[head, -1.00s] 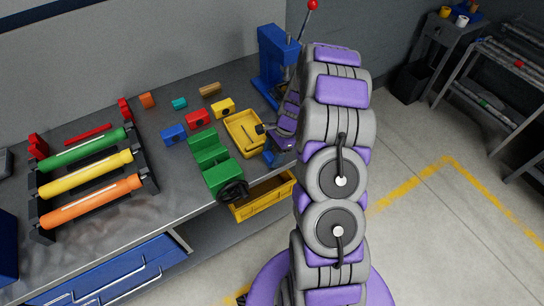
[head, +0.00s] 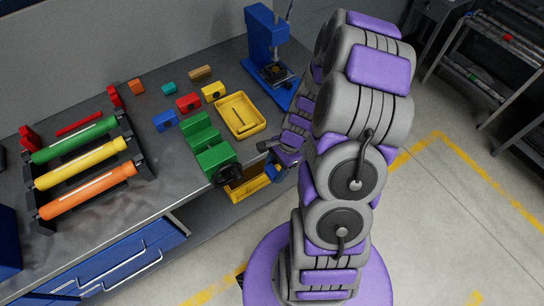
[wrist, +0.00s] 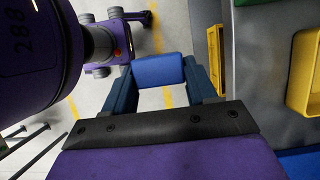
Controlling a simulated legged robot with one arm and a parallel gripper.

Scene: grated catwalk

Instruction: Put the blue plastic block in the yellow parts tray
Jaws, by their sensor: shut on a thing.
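My gripper (wrist: 160,85) is shut on a blue plastic block (wrist: 158,70), which sits between its two fingertips in the wrist view. Floor shows behind the block there, so it hangs off the bench's front edge. In the head view, my gripper (head: 272,160) and the held block (head: 271,173) show beside the bench edge, partly hidden by my arm. The yellow parts tray (head: 258,129) lies on the bench, up and left of my gripper, with a dark thin item in it. Part of the tray also shows at the right of the wrist view (wrist: 304,72).
A green vise (head: 213,157) stands left of the tray. Another blue block (head: 165,121), red and yellow blocks lie behind it. A blue press (head: 266,40) stands at the back. A yellow bin (head: 248,190) sits below the bench top. Coloured rollers (head: 85,175) fill the left.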

